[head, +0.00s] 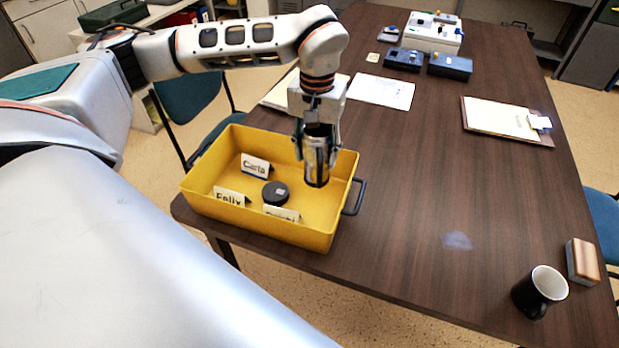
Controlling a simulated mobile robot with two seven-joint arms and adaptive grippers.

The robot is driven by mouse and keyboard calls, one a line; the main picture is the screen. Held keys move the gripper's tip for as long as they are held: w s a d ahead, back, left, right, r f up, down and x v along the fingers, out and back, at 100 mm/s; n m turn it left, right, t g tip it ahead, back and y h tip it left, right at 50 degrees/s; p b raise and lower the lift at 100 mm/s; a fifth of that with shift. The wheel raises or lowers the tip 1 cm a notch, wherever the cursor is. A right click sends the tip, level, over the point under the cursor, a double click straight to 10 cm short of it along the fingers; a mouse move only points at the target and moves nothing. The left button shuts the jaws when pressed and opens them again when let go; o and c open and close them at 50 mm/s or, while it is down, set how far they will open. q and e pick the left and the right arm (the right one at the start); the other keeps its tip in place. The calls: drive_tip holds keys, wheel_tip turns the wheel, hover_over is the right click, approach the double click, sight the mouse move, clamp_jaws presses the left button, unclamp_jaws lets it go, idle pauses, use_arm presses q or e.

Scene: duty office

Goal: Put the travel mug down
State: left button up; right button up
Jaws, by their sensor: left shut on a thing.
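The travel mug (317,173) is a dark and silvery cylinder, held upright. My left gripper (318,150) is shut on it from above. The mug is over the right part of a yellow tray (215,206), near its right wall; I cannot tell whether its base touches the tray floor. In the tray are name cards reading "Carla" (255,165) and "Felix" (229,197), a third, partly hidden card (282,213), and a round black object (275,193). My right gripper is not in view.
The tray stands at the left edge of the dark table (420,180), its dark handle (355,197) facing right. A black mug (540,291) and a wood-topped block (582,262) are at front right. A clipboard (500,119), papers (381,91) and devices (432,33) lie farther back. The table middle is clear.

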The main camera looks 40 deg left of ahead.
sight(315, 177)
use_arm(q)
wheel_tip(315, 177, down, 8)
drive_tip(key=shift+r, duration=0.1)
wheel_tip(315, 177, down, 4)
drive_tip(key=shift+r, duration=0.1)
drive_tip(key=shift+f, duration=0.2)
drive_tip(key=o, duration=1.3)
